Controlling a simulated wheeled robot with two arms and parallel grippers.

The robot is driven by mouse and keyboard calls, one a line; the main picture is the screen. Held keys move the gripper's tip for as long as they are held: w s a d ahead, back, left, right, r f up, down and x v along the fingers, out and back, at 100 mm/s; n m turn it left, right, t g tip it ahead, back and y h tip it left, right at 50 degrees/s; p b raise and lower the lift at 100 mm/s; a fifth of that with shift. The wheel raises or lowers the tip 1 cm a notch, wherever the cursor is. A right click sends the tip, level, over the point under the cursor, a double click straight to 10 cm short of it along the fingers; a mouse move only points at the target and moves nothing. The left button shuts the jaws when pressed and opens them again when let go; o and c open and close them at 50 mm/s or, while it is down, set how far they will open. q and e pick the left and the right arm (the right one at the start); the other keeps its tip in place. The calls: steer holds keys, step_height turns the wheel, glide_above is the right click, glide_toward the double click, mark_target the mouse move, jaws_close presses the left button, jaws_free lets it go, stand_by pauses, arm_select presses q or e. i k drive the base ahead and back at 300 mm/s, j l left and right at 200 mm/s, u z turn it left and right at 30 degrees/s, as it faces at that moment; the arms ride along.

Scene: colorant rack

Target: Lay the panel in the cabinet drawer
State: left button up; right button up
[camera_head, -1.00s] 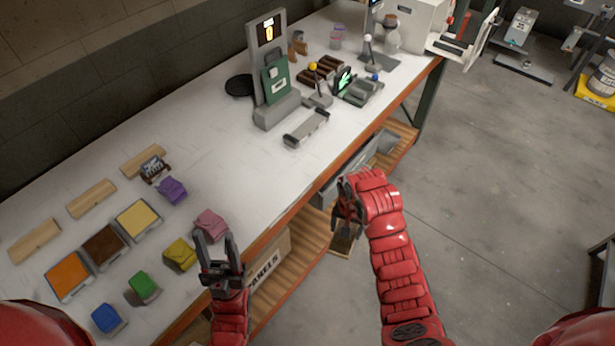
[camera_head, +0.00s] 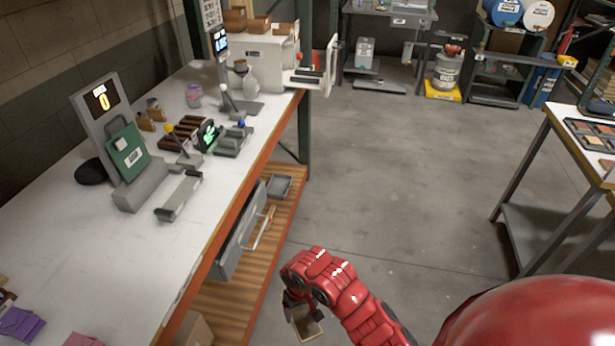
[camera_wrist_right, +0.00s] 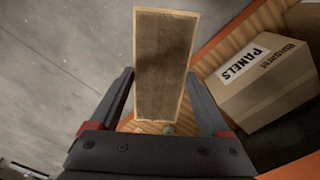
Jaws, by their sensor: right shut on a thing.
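My right gripper (camera_head: 296,302) is low in the head view, in the open space right of the bench. It is shut on a thin rectangular panel (camera_head: 307,326) with a pale border and brown face. In the right wrist view the panel (camera_wrist_right: 165,65) stands out beyond the two fingers (camera_wrist_right: 163,100). The off-white cabinet (camera_head: 262,62) stands at the far end of the bench. Its drawer (camera_head: 305,78) sticks out to the right, with an upright pale front plate and dark strips inside. The panel is well apart from it. My left gripper is out of view.
A cardboard box marked PANELS (camera_wrist_right: 262,85) sits on that shelf. A second table (camera_head: 560,105) stands right. The floor between (camera_head: 410,170) is clear.

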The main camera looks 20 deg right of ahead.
mark_target(306, 74)
steer(key=i+l, duration=0.35)
steer(key=l, duration=0.15)
steer(key=i+l, duration=0.4)
steer(key=l, duration=0.15)
steer(key=i+l, duration=0.35)
steer(key=l, duration=0.15)
steer(key=i+l, duration=0.4)
steer(key=l, duration=0.15)
